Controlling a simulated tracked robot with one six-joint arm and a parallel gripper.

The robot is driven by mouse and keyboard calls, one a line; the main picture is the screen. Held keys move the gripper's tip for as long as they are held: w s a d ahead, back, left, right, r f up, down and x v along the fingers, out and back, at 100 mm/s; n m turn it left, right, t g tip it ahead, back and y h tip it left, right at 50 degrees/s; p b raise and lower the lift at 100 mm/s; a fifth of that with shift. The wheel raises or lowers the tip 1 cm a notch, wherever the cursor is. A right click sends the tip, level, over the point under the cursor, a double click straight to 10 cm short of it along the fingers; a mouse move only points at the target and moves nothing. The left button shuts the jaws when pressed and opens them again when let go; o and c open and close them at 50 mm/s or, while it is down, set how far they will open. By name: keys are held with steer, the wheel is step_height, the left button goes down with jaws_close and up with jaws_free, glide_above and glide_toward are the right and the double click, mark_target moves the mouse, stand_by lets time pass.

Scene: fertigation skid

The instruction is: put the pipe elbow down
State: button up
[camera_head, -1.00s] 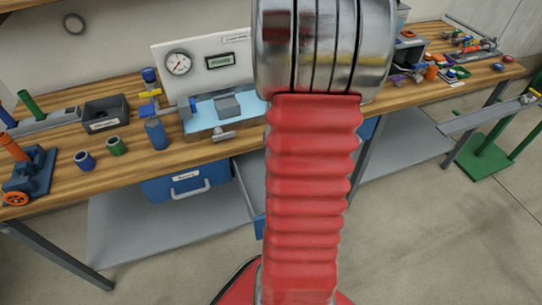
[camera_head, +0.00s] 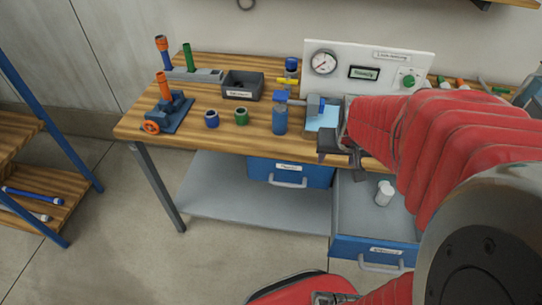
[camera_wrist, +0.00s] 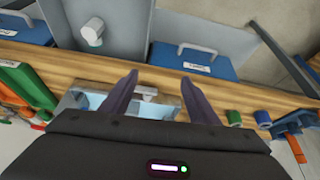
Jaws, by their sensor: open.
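My gripper (camera_head: 343,160) is at the front edge of the workbench, near the light-blue pad (camera_head: 324,117). In the wrist view its two dark fingers (camera_wrist: 152,98) are spread, with no object held between them. I cannot make out a pipe elbow for certain. A white cylindrical piece (camera_head: 384,193) stands in the open grey drawer (camera_head: 352,215), apart from my gripper; it also shows in the wrist view (camera_wrist: 92,31). My red arm hides the bench's right part.
On the wooden bench (camera_head: 190,140) are a blue bottle (camera_head: 280,120), blue (camera_head: 211,119) and green (camera_head: 241,116) rings, a dark bin (camera_head: 242,86) and a blue fixture with an orange pipe (camera_head: 166,108). A white gauge panel (camera_head: 345,68) stands behind. A closed blue drawer (camera_head: 290,172) adjoins the open one.

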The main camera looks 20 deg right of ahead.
steer(key=s+a+r+n+y, duration=0.1)
steer(key=s+a+r, duration=0.3)
steer(key=a, duration=0.5)
steer(key=s+a+r+n+t+y, duration=0.1)
steer(key=s+a+r+n, duration=0.2)
steer(key=a, duration=0.7)
step_height(320, 180, up, 3)
steer(key=shift+s+a+f+n, duration=0.15)
steer(key=shift+s+n, duration=0.2)
steer(key=shift+n, duration=0.35)
steer(key=shift+c, duration=0.6)
